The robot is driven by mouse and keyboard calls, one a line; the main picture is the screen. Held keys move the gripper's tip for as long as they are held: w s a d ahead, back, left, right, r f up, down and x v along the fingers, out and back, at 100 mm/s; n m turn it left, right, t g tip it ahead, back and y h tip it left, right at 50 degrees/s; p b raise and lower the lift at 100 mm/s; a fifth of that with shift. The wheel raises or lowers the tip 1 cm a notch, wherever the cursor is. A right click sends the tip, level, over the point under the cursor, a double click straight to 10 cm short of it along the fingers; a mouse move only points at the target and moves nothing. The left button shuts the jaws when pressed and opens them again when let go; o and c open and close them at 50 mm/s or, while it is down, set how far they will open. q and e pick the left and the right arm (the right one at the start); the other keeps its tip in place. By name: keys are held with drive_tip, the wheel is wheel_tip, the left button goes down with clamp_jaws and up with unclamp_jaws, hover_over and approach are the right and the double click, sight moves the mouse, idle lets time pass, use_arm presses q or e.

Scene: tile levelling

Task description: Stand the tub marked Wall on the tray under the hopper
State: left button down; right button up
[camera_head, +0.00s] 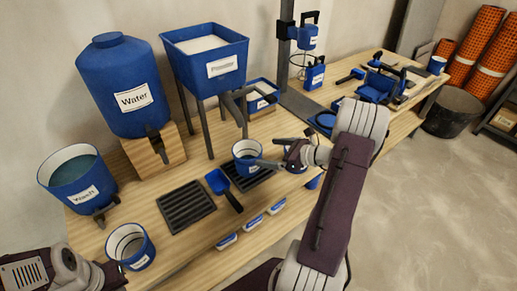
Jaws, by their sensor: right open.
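A blue tub with a white inside (244,169) stands upright at the dark slatted tray (262,180) below and in front of the blue hopper (183,62), which is labelled Powder. A second blue tub (141,262) stands at the near left edge of the table. Both tub labels are too small to read, so I cannot tell which says Wall. My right gripper (272,153) is open just right of the first tub, its fingers pointing at it; I cannot tell whether they touch. My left gripper (112,272) is low at the left beside the second tub; its fingers are unclear.
Another slatted tray (187,206) lies left of a blue scoop (220,182). A Water tank (115,85) and a Wash bucket (70,175) stand at the left. Several small labelled containers (252,222) line the front edge. A mixer stand (284,45) and tools are farther back.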

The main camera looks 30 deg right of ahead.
drive_tip(key=s+a+f+n+g+y, duration=0.1)
drive_tip(key=s+a+n+g, duration=0.3)
drive_tip(key=a+n, duration=0.3)
drive_tip(key=s+a+f+n+g+y, duration=0.15)
drive_tip(key=s+a+n+g, duration=0.3)
drive_tip(key=a, duration=0.45)
drive_tip(key=s+a+n+g+h, duration=0.2)
drive_tip(key=s+n+h, duration=0.6)
drive_tip(key=n, duration=1.1)
drive_tip(key=shift+a, duration=1.05)
